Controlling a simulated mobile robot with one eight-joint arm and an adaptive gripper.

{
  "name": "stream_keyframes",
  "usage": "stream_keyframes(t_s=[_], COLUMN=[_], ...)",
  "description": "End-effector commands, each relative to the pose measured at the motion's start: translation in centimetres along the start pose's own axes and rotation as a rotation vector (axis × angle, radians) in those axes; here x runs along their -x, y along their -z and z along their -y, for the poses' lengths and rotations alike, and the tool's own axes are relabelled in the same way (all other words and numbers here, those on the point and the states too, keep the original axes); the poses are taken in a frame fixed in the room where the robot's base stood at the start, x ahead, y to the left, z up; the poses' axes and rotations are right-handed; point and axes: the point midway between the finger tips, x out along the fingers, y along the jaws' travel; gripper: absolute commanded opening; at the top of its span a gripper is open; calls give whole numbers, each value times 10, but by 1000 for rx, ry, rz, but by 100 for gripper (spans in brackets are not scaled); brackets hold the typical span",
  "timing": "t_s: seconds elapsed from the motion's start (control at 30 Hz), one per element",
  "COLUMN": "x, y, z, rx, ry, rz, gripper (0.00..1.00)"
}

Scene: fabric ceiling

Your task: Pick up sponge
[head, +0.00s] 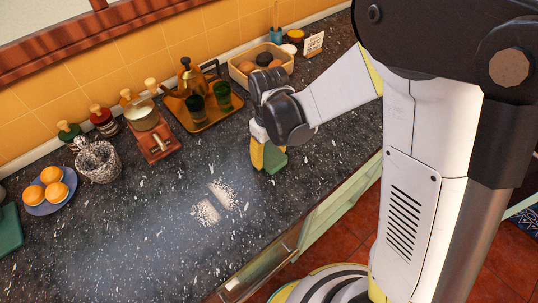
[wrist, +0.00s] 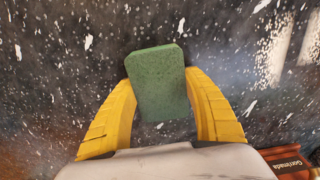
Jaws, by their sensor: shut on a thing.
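The sponge is a green rectangular block. In the wrist view the sponge (wrist: 158,84) sits between the two yellow fingers of my gripper (wrist: 160,90), which press on its left and right sides. In the head view the sponge (head: 274,160) shows just below my gripper (head: 264,155), partly hidden by a yellow finger. My gripper is shut on the sponge, over the dark speckled counter (head: 130,240). I cannot tell whether the sponge touches the counter.
Behind stand a tray (head: 187,122) with a pot and green glasses, a box of food (head: 243,80), and a red grinder (head: 158,148). A plate of oranges (head: 45,207) is at the left. The counter's front middle is clear except for pale crumbs (head: 207,212).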

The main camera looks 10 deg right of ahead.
Motion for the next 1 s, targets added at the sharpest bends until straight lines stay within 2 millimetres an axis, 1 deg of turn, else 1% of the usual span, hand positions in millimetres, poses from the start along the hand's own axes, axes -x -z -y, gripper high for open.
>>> stream_keyframes(t_s=[0.17, 0.23, 0.6, 0.7, 0.8, 1.0], x=[25, 40, 88, 97, 103, 106], y=[0, 0, -63, -75, -83, -88], z=[0, 0, -55, -65, -72, -77], rx=[0, 0, -5, -4, -2, 0], ry=[0, 0, 0, 0, 0, 0], rz=[0, 0, 0, 0, 0, 0], gripper=[44, 44, 44, 44, 44, 44])
